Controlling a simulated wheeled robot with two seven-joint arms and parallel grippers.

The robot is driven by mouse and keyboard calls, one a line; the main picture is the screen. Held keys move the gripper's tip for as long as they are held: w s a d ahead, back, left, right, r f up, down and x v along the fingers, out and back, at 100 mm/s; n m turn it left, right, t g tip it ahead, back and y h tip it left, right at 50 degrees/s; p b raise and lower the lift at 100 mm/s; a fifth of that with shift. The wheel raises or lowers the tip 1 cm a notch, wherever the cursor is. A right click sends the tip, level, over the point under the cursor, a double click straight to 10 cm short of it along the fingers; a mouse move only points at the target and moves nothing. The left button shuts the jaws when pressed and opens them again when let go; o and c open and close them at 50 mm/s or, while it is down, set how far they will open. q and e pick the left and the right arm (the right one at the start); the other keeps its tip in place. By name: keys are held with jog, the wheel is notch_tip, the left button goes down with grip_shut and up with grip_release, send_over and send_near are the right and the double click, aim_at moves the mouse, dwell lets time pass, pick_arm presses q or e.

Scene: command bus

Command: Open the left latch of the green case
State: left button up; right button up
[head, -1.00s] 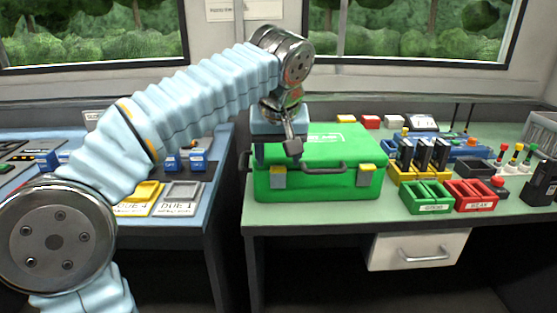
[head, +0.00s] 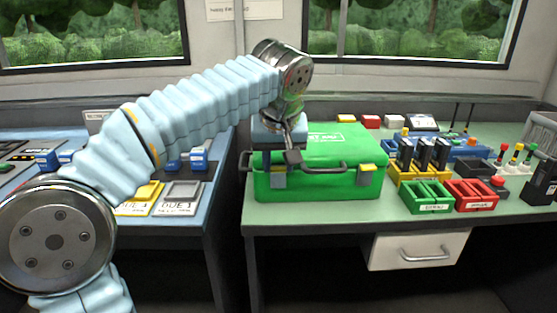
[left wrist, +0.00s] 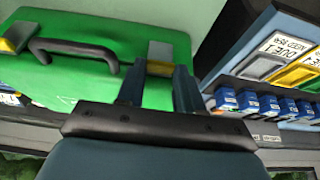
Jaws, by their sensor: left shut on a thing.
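The green case (head: 335,185) stands closed on the green-topped desk, with a dark carry handle (head: 322,168) on its front. Its left latch (head: 278,181) is grey with a yellow part; in the head view my gripper covers its upper part. In the left wrist view the left latch (left wrist: 160,52) lies between my fingers. My left gripper (left wrist: 158,88) is shut on it, coming from above; it also shows in the head view (head: 273,160). The right latch (head: 366,174) is grey with a yellow top and stands free. My right gripper is out of view.
Green (head: 428,198) and red (head: 472,195) bins and a yellow rack (head: 416,174) stand right of the case. A blue console (head: 190,210) with yellow and grey trays is to the left, past a gap. A wall with windows is behind.

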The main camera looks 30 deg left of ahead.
aim_at(280, 187)
pick_arm(q)
jog(key=shift+s+d+f+b, duration=0.15)
jog(key=shift+f+b, duration=0.1)
jog(key=shift+b, duration=0.3)
jog(key=s+f+t+y+b, duration=0.1)
jog(key=t+b, duration=0.1)
jog(key=b, duration=0.2)
jog(key=s+d+f+t+y+b, duration=0.1)
jog(key=t+b, duration=0.1)
jog(key=b, duration=0.3)
jog(key=s+d+f+t+y+b, duration=0.1)
jog(key=b, duration=0.3)
jog(key=shift+s+t+y, duration=0.1)
jog(key=shift+t+y, duration=0.3)
jog(key=shift+s+t+b, duration=0.15)
jog(key=shift+t+b, duration=0.25)
jog(key=shift+b, duration=0.7)
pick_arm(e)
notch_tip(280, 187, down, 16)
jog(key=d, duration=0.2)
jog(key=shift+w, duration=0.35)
pick_arm(q)
jog(key=o, duration=1.1)
jog(key=shift+c, duration=0.2)
